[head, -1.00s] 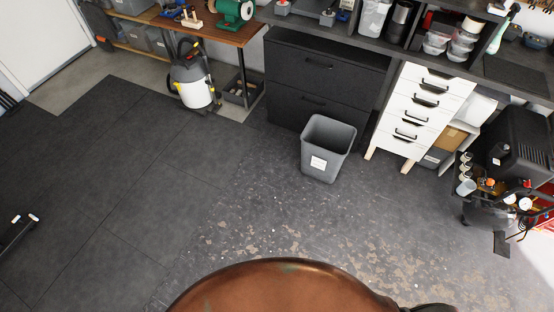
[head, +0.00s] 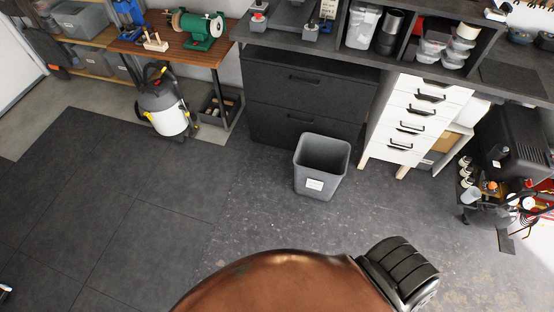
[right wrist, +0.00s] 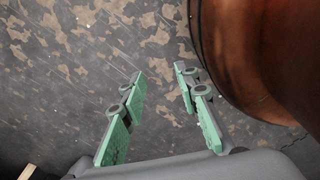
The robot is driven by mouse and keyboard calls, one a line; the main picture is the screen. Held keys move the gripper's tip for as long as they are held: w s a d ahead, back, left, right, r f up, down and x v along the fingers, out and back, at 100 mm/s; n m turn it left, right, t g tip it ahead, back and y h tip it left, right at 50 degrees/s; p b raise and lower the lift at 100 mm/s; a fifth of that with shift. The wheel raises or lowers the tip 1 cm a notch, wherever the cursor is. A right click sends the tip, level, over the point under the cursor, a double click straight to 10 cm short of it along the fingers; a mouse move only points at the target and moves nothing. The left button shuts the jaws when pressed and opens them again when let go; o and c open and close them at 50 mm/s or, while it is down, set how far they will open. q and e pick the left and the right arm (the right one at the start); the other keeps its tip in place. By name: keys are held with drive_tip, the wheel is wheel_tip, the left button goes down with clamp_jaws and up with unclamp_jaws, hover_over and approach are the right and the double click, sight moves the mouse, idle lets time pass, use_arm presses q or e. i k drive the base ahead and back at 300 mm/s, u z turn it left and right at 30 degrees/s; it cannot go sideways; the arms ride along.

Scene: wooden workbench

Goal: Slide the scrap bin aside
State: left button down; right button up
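The scrap bin (head: 321,168) is a grey, open-topped bin with a white label. In the head view it stands upright on the floor in front of the dark drawer cabinet, left of the white drawer unit. It looks empty from here. My right gripper (right wrist: 158,95) shows in the right wrist view with its green fingers apart and nothing between them, above the worn floor. The bin is not visible in that view. My left gripper is not in either view.
The black drawer cabinet (head: 300,100) is close behind the bin. The white drawer unit (head: 415,115) stands to its right. A shop vacuum (head: 165,108) stands at the left, and a compressor (head: 490,213) at the right. The floor left of and before the bin is clear.

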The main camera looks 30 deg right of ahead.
sight(320, 162)
drive_tip(key=z, duration=0.15)
drive_tip(key=i, duration=0.8)
drive_tip(key=z, duration=1.2)
drive_tip(key=i, duration=0.75)
drive_tip(key=z, duration=0.85)
